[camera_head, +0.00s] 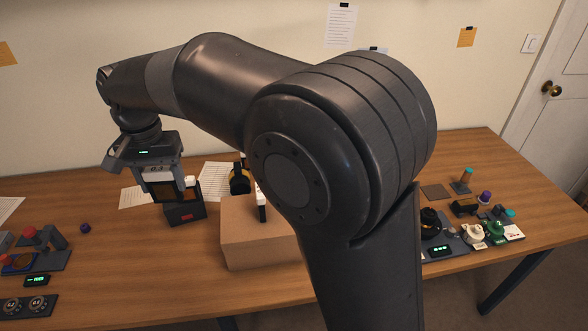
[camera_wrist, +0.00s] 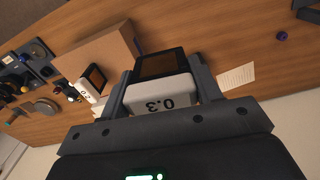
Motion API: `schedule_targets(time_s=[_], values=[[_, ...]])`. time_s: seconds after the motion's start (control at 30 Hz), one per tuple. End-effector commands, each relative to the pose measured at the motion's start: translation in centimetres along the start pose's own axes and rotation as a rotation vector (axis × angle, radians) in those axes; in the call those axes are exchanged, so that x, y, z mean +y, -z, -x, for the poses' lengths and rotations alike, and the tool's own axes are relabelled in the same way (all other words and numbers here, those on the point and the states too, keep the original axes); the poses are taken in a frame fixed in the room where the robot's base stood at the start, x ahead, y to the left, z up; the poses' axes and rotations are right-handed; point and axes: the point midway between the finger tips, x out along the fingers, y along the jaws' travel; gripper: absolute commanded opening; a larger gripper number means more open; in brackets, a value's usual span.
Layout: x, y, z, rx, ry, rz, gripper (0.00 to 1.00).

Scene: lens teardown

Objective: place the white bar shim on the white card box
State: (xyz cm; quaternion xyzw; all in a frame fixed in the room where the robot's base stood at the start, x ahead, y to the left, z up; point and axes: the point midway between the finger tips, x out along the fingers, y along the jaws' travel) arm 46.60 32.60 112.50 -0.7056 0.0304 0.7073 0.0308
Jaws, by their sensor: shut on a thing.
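My gripper (camera_head: 166,190) is at the left, above the table, shut on a white block with a dark panel. In the wrist view this white block (camera_wrist: 162,102) is marked 0.3 and sits between the two fingers. I cannot tell for sure whether it is the white bar shim. No white card box is plain to see. A tan cardboard box (camera_head: 245,245) stands right of my gripper. A similar white piece (camera_wrist: 86,90) marked 0.2 is on or beside that box, and a white piece (camera_head: 261,198) shows on it in the head view.
A black box with a red label (camera_head: 186,214) is just below my gripper. Small devices (camera_head: 36,281) lie at the left, and several parts on a grey tray (camera_head: 446,246) at the right. My arm hides the table's middle. Bare table lies in front of the black box.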

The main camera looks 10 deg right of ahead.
Motion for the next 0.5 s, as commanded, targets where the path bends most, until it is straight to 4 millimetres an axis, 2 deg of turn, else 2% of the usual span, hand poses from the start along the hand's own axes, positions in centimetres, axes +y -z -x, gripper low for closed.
schedule_targets(time_s=[0.17,0.27,0.37,0.5], values=[[3.3,4.2,0.0,-0.001,0.002,-0.085,0.35],[6.1,7.2,0.1,0.0,0.003,-0.149,0.35],[9.7,10.4,0.1,-0.001,0.004,-0.223,0.35],[15.5,14.5,0.1,-0.002,0.005,-0.331,0.35]])
